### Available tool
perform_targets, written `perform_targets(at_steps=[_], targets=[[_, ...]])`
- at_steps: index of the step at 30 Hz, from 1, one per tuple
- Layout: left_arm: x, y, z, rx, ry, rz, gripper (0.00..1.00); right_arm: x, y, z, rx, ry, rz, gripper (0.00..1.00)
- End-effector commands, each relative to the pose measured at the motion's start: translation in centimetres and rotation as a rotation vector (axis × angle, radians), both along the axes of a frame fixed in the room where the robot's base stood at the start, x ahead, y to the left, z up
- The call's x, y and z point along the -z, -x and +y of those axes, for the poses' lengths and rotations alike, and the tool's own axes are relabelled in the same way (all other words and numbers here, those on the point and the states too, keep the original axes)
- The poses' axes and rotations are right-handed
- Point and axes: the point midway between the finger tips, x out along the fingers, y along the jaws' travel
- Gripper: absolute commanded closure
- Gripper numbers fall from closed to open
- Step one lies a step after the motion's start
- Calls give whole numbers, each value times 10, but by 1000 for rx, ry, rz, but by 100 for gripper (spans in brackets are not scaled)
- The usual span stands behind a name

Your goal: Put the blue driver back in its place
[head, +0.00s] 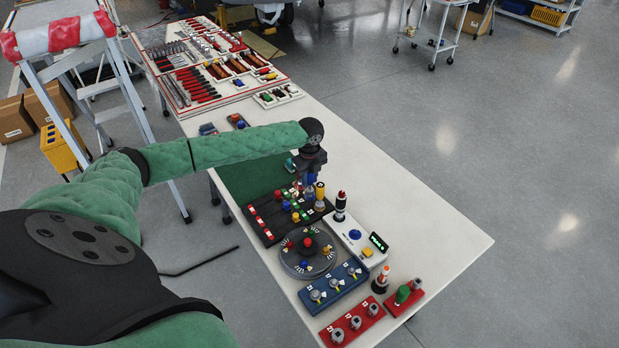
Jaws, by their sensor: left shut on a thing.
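My left gripper (308,178) points down over the far right part of a black rack (268,233) on the long white table. It is shut on a blue thing, seemingly the blue driver (312,178), held upright; its lower end is hard to make out among the parts behind it. A yellow driver (320,192) stands just to the right, and a black and white driver (340,204) stands further right. The rack carries several small red, green, yellow and blue pieces. My right gripper is not in view.
In front of the rack are a round turntable (290,268), a white device with a green display (378,241), a blue block (350,290) and a red block (330,333). Tool trays (205,105) fill the table's far end. The table's right side (430,215) is bare.

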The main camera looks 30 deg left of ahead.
Motion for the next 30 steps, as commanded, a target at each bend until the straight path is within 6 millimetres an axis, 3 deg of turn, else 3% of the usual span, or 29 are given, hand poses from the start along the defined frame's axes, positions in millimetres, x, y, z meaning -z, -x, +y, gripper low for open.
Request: perform_targets(at_steps=[16, 30], targets=[[7, 0, 0, 0, 0, 0, 97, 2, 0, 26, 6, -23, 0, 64], [12, 0, 0, 0, 0, 0, 97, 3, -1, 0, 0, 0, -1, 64]])
